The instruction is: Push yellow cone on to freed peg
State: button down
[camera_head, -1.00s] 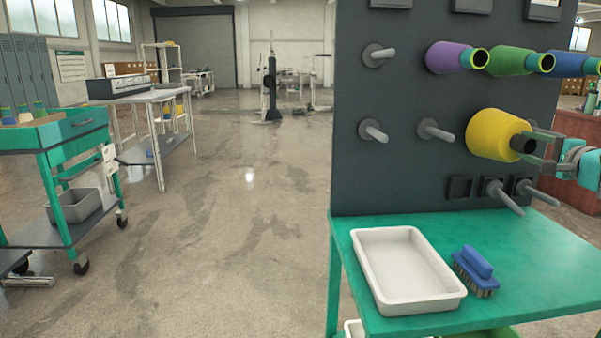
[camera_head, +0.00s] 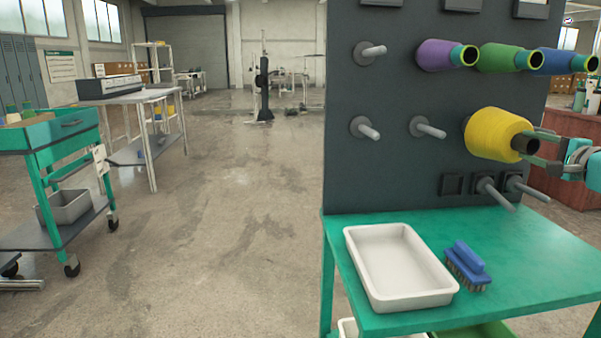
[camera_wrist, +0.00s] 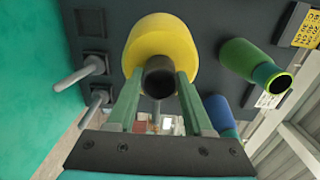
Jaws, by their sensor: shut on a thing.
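The yellow cone (camera_head: 495,134) is in front of the dark panel (camera_head: 400,185), its wide end toward the panel and its dark nose (camera_head: 525,144) toward me. My gripper (camera_head: 534,146) is shut on this nose. In the wrist view the yellow cone (camera_wrist: 160,38) is ahead, with the nose between both fingers of my gripper (camera_wrist: 159,82). Bare pegs stand at the middle left (camera_head: 365,129), left of the cone (camera_head: 428,128) and at the upper left (camera_head: 370,52). The cone hides any peg behind it; I cannot tell whether it is on one.
Purple (camera_head: 445,55), green (camera_head: 507,58) and blue (camera_head: 567,62) cones hang in the row above. Two bare rods (camera_head: 497,193) (camera_head: 527,188) stick out below the yellow cone. A white tray (camera_head: 398,268) and blue brush (camera_head: 467,265) lie on the green shelf (camera_head: 515,255).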

jog(key=s+b, duration=0.1)
jog(key=s, duration=0.9)
jog(key=shift+s+d+r+b, duration=0.25)
jog(key=shift+s+d+b, duration=0.05)
jog(key=shift+s+d, duration=0.15)
jog(key=shift+s+d+b, duration=0.1)
jog(key=shift+s+b, duration=0.2)
jog(key=shift+s, duration=1.1)
